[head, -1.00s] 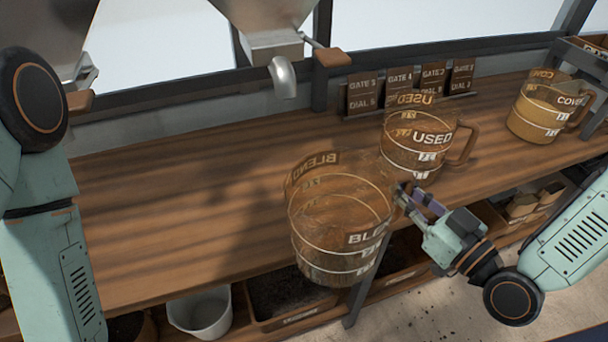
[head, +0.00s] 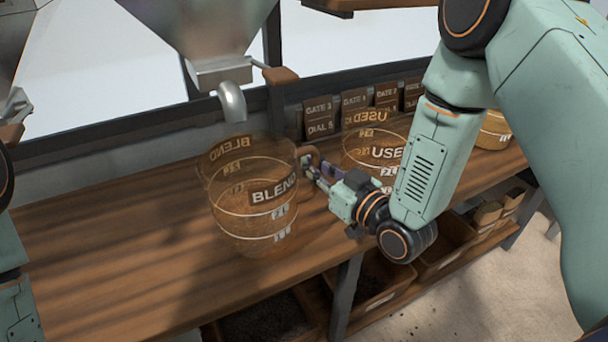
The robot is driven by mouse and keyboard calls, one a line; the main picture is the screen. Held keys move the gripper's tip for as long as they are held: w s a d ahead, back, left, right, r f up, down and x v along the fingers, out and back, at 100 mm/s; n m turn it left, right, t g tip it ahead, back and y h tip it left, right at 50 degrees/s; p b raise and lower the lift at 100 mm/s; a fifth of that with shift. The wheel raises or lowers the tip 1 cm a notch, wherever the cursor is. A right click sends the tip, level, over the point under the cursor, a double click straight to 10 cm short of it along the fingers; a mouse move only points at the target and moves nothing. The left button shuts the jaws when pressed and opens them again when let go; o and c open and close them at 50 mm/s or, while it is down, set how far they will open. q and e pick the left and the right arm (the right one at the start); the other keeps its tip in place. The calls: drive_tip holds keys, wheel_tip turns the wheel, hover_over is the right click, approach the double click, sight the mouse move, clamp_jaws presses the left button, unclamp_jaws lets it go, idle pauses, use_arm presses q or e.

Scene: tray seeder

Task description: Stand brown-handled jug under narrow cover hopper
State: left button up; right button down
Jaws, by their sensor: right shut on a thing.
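The clear jug marked BLEND (head: 250,215) has a brown handle (head: 308,155) at its right side. My right gripper (head: 312,175) is shut on that handle. The jug is nearly upright over the bench, in front of and below a hopper (head: 200,30) with a curved metal spout (head: 232,102). I cannot tell whether its base touches the bench. A second hopper (head: 12,50) is cut off at the left edge. No label tells me which hopper is the narrow cover one. My left gripper is out of view.
A jug marked USED (head: 365,150) stands just right of my right gripper, partly hidden. Another jug (head: 494,132) shows behind my right arm. Gate and dial plates (head: 355,103) stand along the back. The wooden bench (head: 100,250) is clear at the left.

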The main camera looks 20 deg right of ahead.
drive_tip(key=w+f, duration=0.1)
drive_tip(key=w+a+f+b, duration=0.1)
drive_tip(key=f, duration=0.1)
drive_tip(key=shift+w+f, duration=0.25)
drive_tip(key=shift+w, duration=0.05)
drive_tip(key=shift+d, duration=0.1)
drive_tip(key=shift+s+f, duration=0.1)
drive_tip(key=c, duration=1.3)
unclamp_jaws()
drive_tip(key=p+v, duration=0.1)
drive_tip(key=v, duration=1.1)
drive_tip(key=shift+p, duration=0.4)
